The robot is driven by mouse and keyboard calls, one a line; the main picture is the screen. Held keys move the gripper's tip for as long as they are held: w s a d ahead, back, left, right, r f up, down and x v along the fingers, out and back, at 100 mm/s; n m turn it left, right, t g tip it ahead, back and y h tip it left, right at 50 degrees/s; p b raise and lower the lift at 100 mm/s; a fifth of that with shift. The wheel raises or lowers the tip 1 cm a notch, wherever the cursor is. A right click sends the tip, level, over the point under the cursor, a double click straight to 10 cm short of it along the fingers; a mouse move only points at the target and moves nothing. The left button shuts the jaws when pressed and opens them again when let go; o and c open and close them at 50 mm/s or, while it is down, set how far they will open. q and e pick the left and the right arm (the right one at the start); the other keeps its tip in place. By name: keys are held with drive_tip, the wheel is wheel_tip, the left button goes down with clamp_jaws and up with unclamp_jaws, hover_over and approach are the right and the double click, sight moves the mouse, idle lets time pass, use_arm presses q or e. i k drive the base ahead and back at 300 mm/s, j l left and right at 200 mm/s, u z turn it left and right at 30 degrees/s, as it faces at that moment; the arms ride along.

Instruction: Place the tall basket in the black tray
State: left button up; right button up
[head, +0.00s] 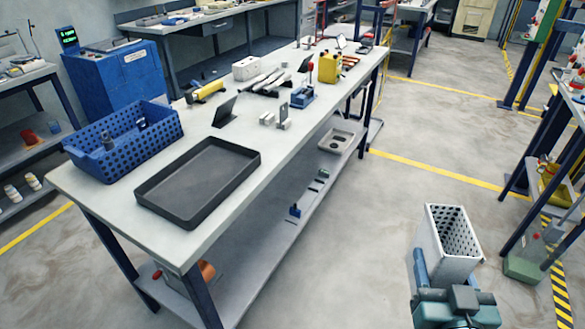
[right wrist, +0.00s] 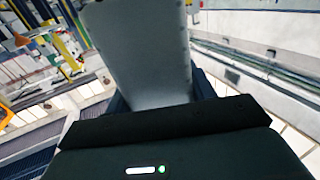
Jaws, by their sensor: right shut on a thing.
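The tall basket (head: 447,240) is a white-grey box with perforated walls and an open top, at the lower right of the head view. My right gripper (head: 444,284) is shut on it and holds it upright over the floor, away from the table. In the right wrist view the basket (right wrist: 142,50) shows as a pale wall beyond the gripper. The black tray (head: 160,205) lies empty on the near end of the long grey table. My left gripper is in neither view.
A rack with containers stands at the right. Open floor separates basket and table.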

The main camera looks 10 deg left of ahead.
sight(218, 177)
drive_tip(key=i+l+u, duration=0.15)
drive_tip(key=u, duration=0.25)
drive_tip(key=i+l+u, duration=0.1)
drive_tip(key=l+u, duration=0.3)
drive_tip(key=i+u, duration=0.3)
drive_tip(key=i+j, duration=0.15)
drive_tip(key=i, duration=0.1)
